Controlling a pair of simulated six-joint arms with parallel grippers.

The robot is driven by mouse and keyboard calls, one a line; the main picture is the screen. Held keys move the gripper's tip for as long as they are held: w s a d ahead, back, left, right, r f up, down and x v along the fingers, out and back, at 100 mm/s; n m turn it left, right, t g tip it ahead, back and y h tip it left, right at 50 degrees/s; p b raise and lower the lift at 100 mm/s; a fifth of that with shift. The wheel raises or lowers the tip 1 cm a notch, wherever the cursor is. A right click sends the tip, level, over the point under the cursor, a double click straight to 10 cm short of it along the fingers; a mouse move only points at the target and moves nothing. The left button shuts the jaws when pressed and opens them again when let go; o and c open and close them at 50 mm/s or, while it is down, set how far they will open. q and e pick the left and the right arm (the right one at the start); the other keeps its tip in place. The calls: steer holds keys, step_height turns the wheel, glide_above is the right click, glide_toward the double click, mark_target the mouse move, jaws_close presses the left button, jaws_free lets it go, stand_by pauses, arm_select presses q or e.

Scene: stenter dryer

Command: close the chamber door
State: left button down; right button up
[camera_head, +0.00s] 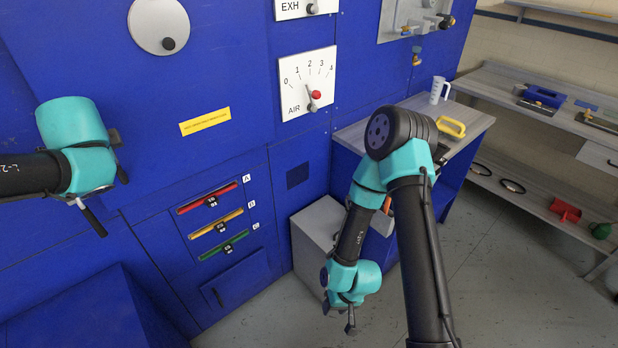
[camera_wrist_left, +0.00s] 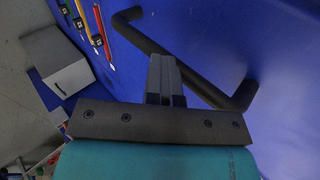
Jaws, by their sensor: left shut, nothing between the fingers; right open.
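In the left wrist view a dark bar handle (camera_wrist_left: 185,58) stands off a blue panel (camera_wrist_left: 230,35), apparently the chamber door. My left gripper (camera_wrist_left: 165,72) has its fingers together and empty, overlapping the handle's bar in that view; I cannot tell if they touch it. In the head view my left gripper (camera_head: 93,218) points down in front of the blue machine front (camera_head: 150,80). The handle is not clear there, and how far the door stands open cannot be told. My right gripper (camera_head: 338,312) is open and empty, low near the grey box.
Coloured bars (camera_head: 219,223) marked A, B and C sit right of my left gripper. A grey box (camera_head: 318,240) stands on the floor. A blue block (camera_head: 95,310) juts out at lower left. A workbench (camera_head: 470,120) holds a jug (camera_head: 439,90).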

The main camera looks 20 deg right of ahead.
arm_select(q)
steer(key=shift+w+a, duration=0.35)
steer(key=s+f+v, duration=0.2)
steer(key=v, duration=1.1)
steer(key=shift+s, duration=0.3)
steer(key=shift+w+d, duration=0.1)
steer(key=w+r+x, duration=0.1)
steer(key=r+x, duration=0.1)
steer(key=x, duration=1)
steer(key=shift+w+f, duration=0.35)
steer(key=shift+w, duration=0.35)
